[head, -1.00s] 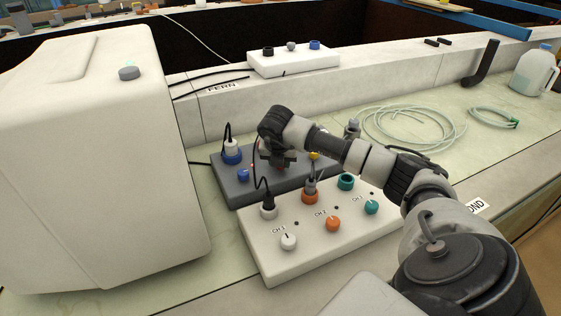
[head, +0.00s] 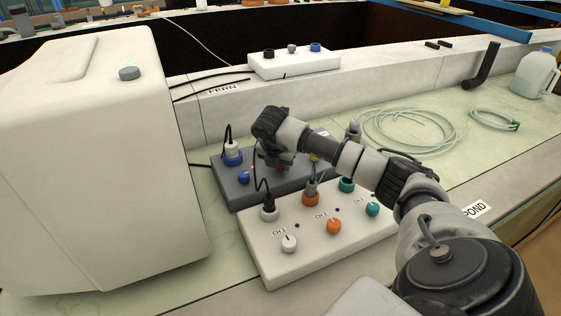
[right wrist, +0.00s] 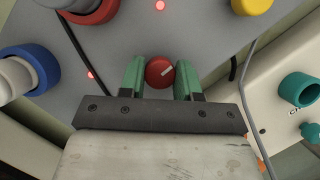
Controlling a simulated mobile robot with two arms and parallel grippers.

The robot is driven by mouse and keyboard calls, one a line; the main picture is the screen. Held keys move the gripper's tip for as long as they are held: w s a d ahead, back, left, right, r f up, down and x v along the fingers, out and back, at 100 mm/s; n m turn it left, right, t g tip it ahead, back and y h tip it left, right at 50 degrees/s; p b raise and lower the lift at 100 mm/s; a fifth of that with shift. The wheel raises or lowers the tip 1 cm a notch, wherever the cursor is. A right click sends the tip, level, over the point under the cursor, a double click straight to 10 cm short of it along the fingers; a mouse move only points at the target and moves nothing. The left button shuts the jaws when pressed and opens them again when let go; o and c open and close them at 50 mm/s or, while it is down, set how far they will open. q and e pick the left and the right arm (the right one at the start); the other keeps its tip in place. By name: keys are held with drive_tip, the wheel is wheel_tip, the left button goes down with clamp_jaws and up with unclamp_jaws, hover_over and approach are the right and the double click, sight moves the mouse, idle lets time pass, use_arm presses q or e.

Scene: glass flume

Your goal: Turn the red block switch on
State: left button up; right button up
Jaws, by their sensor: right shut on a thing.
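The red switch (right wrist: 159,72) is a small round knob with a white pointer line, on the grey block (head: 232,197). In the right wrist view its line slants toward the upper right. My right gripper (right wrist: 159,78) is shut on the red knob, its green fingertips on either side. In the head view the wrist and hand hide most of the knob and the middle of the grey block. A red socket (right wrist: 98,12) with a grey plug is near the knob, and red lights (right wrist: 160,6) glow on the block. My left gripper is not in view.
A blue knob (head: 243,177) and a yellow knob (right wrist: 252,5) flank the red one. A white block (head: 265,245) with knobs and plugged cables stands in front. A large white box (head: 100,170) is at left. Coiled tubing (head: 410,130) lies at right.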

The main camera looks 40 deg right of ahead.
drive_tip(key=o, duration=0.9)
drive_tip(key=shift+o, duration=0.2)
drive_tip(key=shift+r, duration=0.1)
drive_tip(key=v, duration=1)
drive_tip(key=shift+r, duration=0.3)
drive_tip(key=shift+a+r, duration=0.1)
drive_tip(key=shift+a, duration=0.05)
